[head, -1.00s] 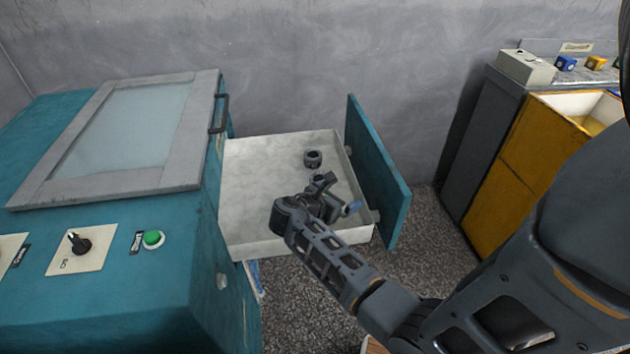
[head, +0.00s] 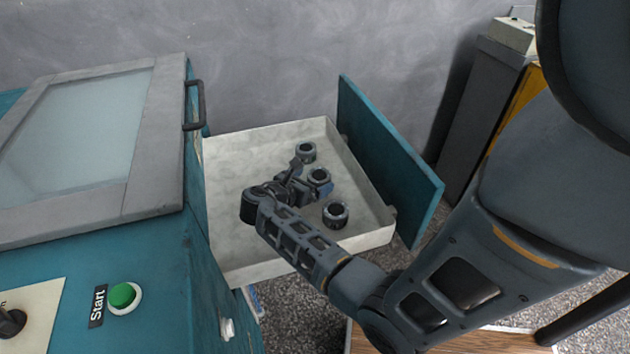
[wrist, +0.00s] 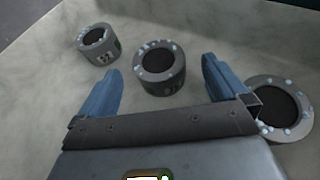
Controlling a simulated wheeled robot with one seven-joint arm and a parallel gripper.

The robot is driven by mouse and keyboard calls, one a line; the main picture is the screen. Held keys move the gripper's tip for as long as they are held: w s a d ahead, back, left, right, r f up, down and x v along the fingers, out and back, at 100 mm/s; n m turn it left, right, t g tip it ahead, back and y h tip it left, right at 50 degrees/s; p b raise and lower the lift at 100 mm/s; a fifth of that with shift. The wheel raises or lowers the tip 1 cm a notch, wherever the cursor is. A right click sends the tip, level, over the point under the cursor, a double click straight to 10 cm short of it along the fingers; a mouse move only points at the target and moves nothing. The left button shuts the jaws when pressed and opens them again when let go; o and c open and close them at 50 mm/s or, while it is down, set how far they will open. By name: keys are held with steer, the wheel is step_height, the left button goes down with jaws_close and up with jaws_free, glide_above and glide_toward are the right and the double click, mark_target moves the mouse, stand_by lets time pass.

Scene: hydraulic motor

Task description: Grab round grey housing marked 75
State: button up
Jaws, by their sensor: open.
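Three round grey housings with dark open centres stand in the drawer. In the head view they are the far one (head: 306,151), the middle one (head: 320,177) and the near one (head: 336,214). My gripper (wrist: 162,68) is open, with its blue fingers to either side of the middle housing (wrist: 160,70) in the wrist view. The left housing (wrist: 97,43) has a two-digit mark, not clearly legible.
The pale drawer (head: 235,150) is pulled out, with a teal front panel (head: 388,160). The teal machine (head: 120,250) with a window lid and green Start button (head: 122,295) stands at left. A yellow-and-grey cabinet (head: 475,110) is at right. The drawer floor left of my gripper is clear.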

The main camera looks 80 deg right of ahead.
mark_target(319, 175)
steer(key=x, duration=0.6)
steer(key=shift+d+b, duration=0.35)
steer(key=shift+c, duration=0.3)
steer(key=c, duration=1.3)
steer(key=shift+o, duration=0.2)
